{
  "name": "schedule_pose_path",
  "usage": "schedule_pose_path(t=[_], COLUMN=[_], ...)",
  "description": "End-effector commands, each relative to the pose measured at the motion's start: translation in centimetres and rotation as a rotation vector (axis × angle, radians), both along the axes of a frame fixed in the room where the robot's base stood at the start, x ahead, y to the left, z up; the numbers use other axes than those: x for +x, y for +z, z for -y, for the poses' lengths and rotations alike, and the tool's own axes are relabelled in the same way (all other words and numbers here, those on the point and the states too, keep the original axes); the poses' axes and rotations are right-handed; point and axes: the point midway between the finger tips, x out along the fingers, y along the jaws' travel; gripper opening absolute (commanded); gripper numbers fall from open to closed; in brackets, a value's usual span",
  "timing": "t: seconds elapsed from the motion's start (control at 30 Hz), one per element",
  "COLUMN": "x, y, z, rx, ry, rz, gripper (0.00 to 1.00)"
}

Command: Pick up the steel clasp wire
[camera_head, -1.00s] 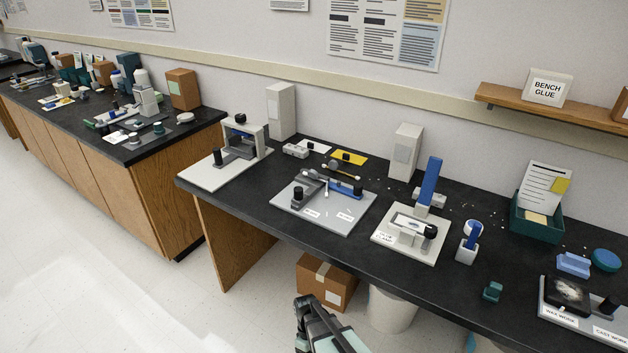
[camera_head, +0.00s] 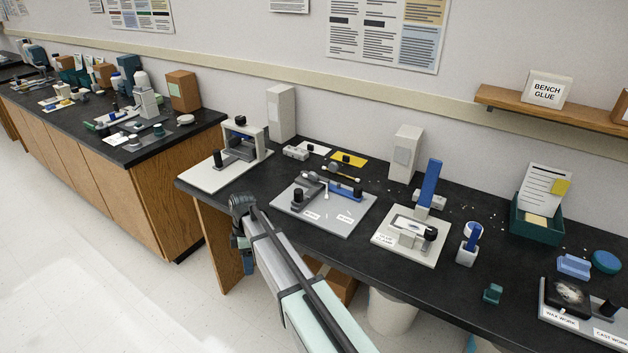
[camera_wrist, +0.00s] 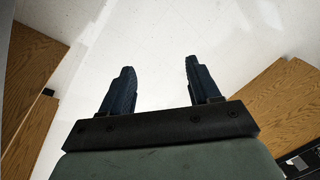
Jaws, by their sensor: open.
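I cannot make out the steel clasp wire in either view; it is too small or hidden. My gripper (camera_wrist: 160,68) is open and empty in the wrist view, its two dark fingers apart above bare pale floor. In the head view my gripper (camera_head: 246,262) hangs partly hidden behind my arm, in front of the bench's front edge and below its top. A grey fixture plate (camera_head: 342,222) with a dark bracket, a blue bar and a black knob sits on the bench, beyond and right of my gripper.
A cardboard box (camera_head: 346,289) and white bin (camera_head: 392,312) stand underneath.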

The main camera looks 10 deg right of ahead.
Motion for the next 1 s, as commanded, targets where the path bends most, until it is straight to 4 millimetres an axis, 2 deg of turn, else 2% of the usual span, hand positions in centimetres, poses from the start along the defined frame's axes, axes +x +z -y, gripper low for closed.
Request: schedule_pose_path(t=[0.03,0.23,0.37,0.5,0.6,0.7,0.83,0.9,1.0], x=[0.9,3.8,7.8,14.3,18.1,20.8,22.9,23.4,23.7], y=[2.0,8.9,13.3,18.1,21.3,24.3,27.0,27.9,28.4], z=[0.0,1.1,3.9,10.3,15.3,20.0,24.3,25.8,26.8], rx=[0.028,0.132,0.159,0.127,0.089,0.055,0.025,0.015,0.008], ry=[0.014,0.071,0.153,0.307,0.419,0.518,0.608,0.638,0.662], rz=[0.019,0.093,0.152,0.207,0.228,0.236,0.235,0.233,0.231], gripper=[0.62,0.62,0.62,0.62,0.62,0.62,0.62,0.62,0.62])
